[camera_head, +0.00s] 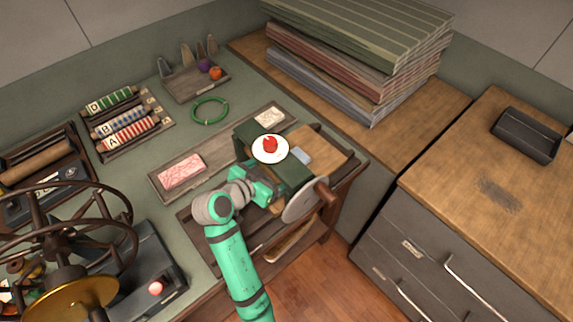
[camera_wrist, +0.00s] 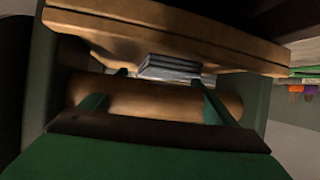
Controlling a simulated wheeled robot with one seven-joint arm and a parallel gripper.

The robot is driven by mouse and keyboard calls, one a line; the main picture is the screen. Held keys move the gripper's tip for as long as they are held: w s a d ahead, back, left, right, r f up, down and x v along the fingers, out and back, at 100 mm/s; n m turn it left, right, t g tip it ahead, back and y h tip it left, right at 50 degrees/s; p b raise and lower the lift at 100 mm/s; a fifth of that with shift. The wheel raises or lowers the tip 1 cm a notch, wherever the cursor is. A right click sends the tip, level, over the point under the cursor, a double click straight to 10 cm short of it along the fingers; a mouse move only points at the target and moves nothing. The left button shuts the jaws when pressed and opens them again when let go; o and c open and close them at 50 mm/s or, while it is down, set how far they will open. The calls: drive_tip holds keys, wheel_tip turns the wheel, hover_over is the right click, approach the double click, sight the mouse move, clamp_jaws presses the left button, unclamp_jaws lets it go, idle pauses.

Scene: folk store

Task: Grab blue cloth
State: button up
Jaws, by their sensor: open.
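A small folded blue-grey cloth (camera_head: 301,155) lies on the wooden board of a dark green press-like device (camera_head: 292,172). In the wrist view the folded cloth (camera_wrist: 170,68) shows as thin layers at the edge of the wooden boards (camera_wrist: 150,30). My gripper (camera_wrist: 158,80) is open, with its two green fingers apart and pointing toward the cloth. Nothing is seen between the fingers except a wooden roller (camera_wrist: 155,98) behind them. In the head view my gripper (camera_head: 268,185) is at the near side of the device; its fingertips are hard to make out.
A white disc (camera_head: 269,149) with a red object sits on the device. A hand wheel (camera_head: 306,200) is on its near right. A pink patterned cloth (camera_head: 181,172) lies on a tray to the left. Large striped fabric stacks (camera_head: 350,55) stand on the back counter. The right counter is mostly clear.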

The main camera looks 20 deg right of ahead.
drive_tip(key=shift+x, duration=0.95)
drive_tip(key=c, duration=1.2)
drive_tip(key=shift+c, duration=0.3)
